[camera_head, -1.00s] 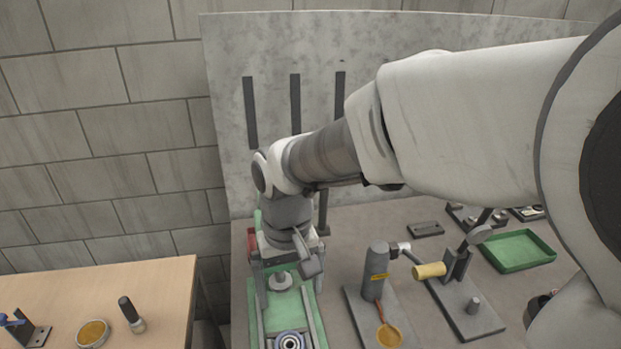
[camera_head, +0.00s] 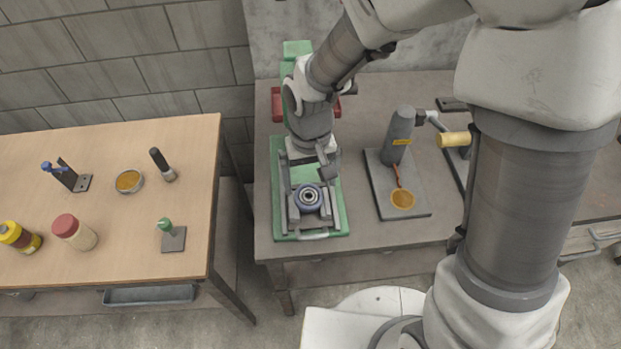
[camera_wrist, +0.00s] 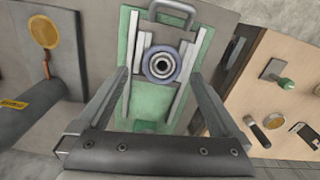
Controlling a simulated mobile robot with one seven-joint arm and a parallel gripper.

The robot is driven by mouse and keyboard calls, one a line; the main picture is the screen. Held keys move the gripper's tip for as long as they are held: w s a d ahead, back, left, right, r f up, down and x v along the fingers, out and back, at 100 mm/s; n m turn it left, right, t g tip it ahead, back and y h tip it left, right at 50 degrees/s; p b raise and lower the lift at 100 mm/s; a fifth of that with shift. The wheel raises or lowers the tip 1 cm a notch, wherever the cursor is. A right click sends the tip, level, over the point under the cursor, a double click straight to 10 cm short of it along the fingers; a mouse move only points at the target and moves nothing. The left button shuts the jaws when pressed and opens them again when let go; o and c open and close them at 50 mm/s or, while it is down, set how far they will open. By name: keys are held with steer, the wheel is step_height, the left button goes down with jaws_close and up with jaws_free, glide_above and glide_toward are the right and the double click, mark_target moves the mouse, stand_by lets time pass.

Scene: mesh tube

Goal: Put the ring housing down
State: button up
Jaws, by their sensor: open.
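The ring housing (camera_head: 309,197), a blue-grey ring with a dark bore, sits in a green fixture (camera_head: 343,222) between grey rails on the near bench. It also shows in the wrist view (camera_wrist: 161,63), close to centre between the pale rails of the fixture (camera_wrist: 152,104). My gripper (camera_wrist: 157,72) is open, with one finger to each side of the housing in that view. I see no clear contact between the fingers and the ring. The exact gap is hard to judge. My wrist hides the back of the fixture in the head view.
Right of the fixture, a grey post (camera_head: 399,134) with a yellow label stands on a plate beside an amber disc (camera_head: 402,199). A yellow-handled tool (camera_head: 455,139) is farther right. A wooden table (camera_head: 110,200) with jars and small tools stands left, across a gap.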

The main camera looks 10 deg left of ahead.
mark_target(308, 192)
steer(key=shift+w+a+f, duration=0.1)
steer(key=shift+a+f, duration=0.05)
steer(key=shift+f, duration=1.1)
steer(key=shift+a+f, duration=0.1)
steer(key=shift+f, duration=1.1)
jaws_close()
